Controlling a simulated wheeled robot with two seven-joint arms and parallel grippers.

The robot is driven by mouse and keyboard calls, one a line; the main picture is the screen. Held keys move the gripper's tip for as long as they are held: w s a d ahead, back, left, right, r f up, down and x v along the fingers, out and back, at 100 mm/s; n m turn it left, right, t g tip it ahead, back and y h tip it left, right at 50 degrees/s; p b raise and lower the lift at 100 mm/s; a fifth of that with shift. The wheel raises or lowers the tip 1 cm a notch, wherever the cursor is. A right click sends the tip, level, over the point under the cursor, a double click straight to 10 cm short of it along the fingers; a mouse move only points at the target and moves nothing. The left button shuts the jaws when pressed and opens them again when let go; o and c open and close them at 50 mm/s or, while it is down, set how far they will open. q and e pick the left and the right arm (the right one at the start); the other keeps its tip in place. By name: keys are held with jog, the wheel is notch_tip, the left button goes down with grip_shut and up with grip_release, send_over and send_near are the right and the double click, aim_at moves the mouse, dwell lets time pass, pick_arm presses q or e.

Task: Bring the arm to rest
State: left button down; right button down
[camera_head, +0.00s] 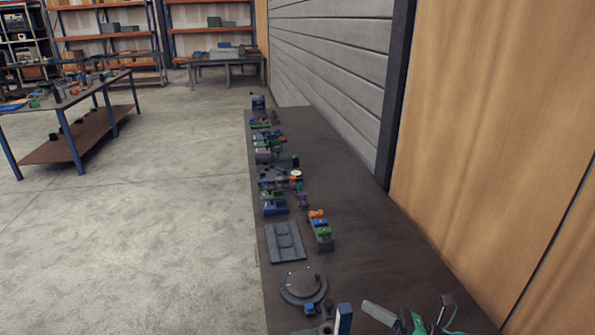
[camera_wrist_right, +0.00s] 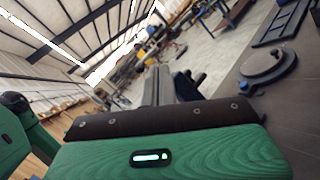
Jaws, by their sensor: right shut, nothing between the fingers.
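My right gripper (camera_head: 372,310) shows at the bottom of the head view, low on the right, with green arm parts beside it. In the right wrist view its grey fingers (camera_wrist_right: 172,85) are together with nothing held between them. The gripper is to the right of a round dark flange-like disc (camera_head: 303,286), apart from it. The disc also shows at the right in the right wrist view (camera_wrist_right: 267,63). My left gripper is in neither view. No pipe can be clearly made out.
A long dark bench (camera_head: 355,240) runs away along the wall. A grey plate (camera_head: 285,243) and a block with orange and green parts (camera_head: 320,231) lie beyond the disc, with several small parts farther off. The bench's right side is bare. Another table (camera_head: 75,100) stands left.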

jog(key=s+d+f+m+t+h, duration=0.2)
jog(key=s+d+f+m+h, duration=0.15)
jog(key=m+h, duration=0.85)
jog(key=s+d+f+m+t+h, duration=0.1)
jog(key=s+d+f+m+h, duration=0.35)
jog(key=m, duration=1.35)
jog(key=s+a+f+m+g+h, duration=0.1)
jog(key=s+f+m+g, duration=0.3)
jog(key=s, duration=0.5)
jog(key=s+a+f+m+g, duration=0.1)
jog(key=s+f+m+g, duration=0.1)
jog(key=s+m+g, duration=0.5)
notch_tip(320, 180, down, 34)
jog(key=s+n+b, duration=0.2)
jog(key=b, duration=0.3)
jog(key=s+d+f+b, duration=0.2)
jog(key=s+f, duration=0.8)
jog(key=f, duration=0.2)
jog(key=s+d+f+b, duration=0.1)
jog(key=s+f+b, duration=0.1)
jog(key=s+f, duration=0.7)
notch_tip(320, 180, down, 4)
jog(key=shift+s+d+f+g, duration=0.15)
jog(key=shift+s+d+g, duration=0.15)
jog(key=shift+s+d, duration=0.05)
